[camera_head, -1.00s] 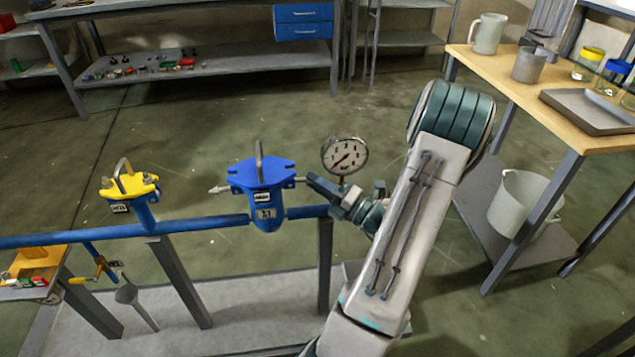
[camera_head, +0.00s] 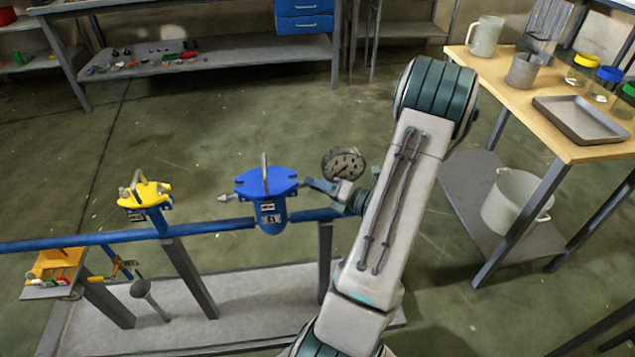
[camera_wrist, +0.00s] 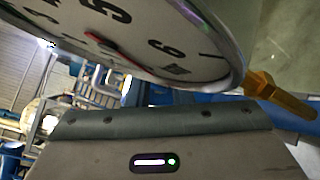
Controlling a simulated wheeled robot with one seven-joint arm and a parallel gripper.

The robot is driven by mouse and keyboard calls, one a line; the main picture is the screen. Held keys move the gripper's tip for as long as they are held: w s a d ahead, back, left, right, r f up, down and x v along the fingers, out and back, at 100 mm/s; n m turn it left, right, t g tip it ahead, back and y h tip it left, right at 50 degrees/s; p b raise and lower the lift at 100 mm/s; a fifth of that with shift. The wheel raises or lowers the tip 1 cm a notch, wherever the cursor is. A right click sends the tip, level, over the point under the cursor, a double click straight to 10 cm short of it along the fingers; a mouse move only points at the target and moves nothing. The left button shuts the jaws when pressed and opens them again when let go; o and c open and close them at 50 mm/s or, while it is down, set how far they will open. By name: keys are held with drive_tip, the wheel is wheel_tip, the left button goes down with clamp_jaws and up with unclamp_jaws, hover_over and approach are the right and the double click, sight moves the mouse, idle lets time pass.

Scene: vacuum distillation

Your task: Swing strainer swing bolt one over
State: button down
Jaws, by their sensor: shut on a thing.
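The blue strainer (camera_head: 268,205) stands on the blue pipe, with its lid (camera_head: 266,182) on and an upright handle (camera_head: 264,160) on top. One swing bolt (camera_head: 226,198) sticks out sideways to the left of the strainer, apart from the lid's top. My gripper (camera_head: 312,184) reaches the strainer's right side from the right, just below lid level. It is shut on a swing bolt there, which its fingers mostly hide. In the wrist view my gripper's fingertips and the bolt are out of sight.
A pressure gauge (camera_head: 344,163) stands close behind my gripper; its dial (camera_wrist: 150,40) fills the top of the wrist view. A wooden bench (camera_head: 560,110) stands to the right.

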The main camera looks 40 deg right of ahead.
drive_tip(key=c, duration=1.5)
unclamp_jaws()
drive_tip(key=shift+c, duration=0.2)
drive_tip(key=shift+d, duration=0.1)
drive_tip(key=v, duration=1.3)
drive_tip(key=shift+s+p, duration=0.4)
drive_tip(key=shift+p, duration=0.05)
drive_tip(key=shift+d, duration=0.1)
